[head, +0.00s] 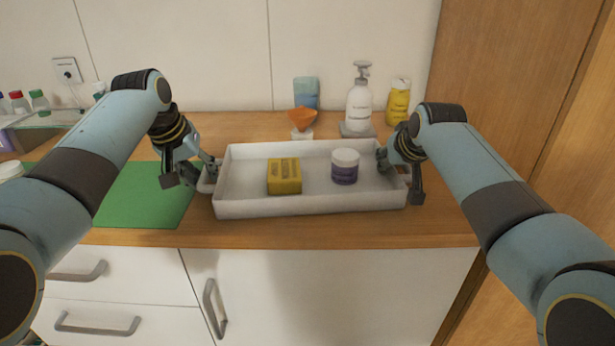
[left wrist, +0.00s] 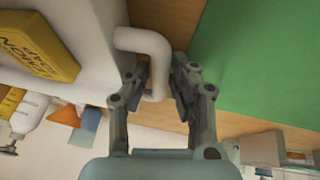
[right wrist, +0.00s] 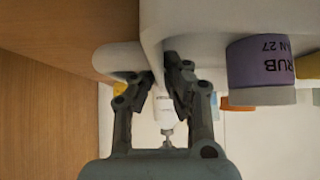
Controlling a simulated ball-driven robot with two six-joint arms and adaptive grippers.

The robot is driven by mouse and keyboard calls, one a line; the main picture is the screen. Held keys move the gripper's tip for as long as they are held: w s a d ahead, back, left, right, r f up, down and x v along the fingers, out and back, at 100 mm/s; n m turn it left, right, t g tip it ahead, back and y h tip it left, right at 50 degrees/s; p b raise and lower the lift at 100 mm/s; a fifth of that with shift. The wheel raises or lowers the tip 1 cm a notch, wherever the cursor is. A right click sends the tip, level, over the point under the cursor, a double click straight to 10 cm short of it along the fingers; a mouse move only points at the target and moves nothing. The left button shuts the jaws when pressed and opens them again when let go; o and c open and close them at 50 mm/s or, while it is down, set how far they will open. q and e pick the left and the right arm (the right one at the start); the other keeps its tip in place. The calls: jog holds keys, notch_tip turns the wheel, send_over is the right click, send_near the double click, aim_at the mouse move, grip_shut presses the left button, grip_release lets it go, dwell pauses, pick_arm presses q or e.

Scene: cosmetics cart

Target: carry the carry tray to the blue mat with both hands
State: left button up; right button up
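The white carry tray (head: 310,204) stands level over the wooden counter in the middle of the head view. It holds a yellow soap box (head: 284,178) and a purple jar (head: 345,168) with a white lid. My left gripper (head: 194,174) is at the tray's left handle. In the left wrist view, the white handle (left wrist: 146,38) runs between its nearly closed fingers. My right gripper (head: 400,176) is at the tray's right end. In the right wrist view, the right handle (right wrist: 118,58) goes behind a finger, so its grip is partly hidden. I see no blue mat.
A green mat (head: 140,202) lies left of the tray. Behind the tray stand a white pump bottle (head: 359,103), a yellow bottle (head: 398,103), an orange item (head: 303,120) and a blue item (head: 306,92). The counter's front edge is close in front of the tray.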

pick_arm(q)
jog(key=shift+f, duration=0.1)
grip_shut()
jog(key=shift+w, duration=0.1)
dwell(0.4)
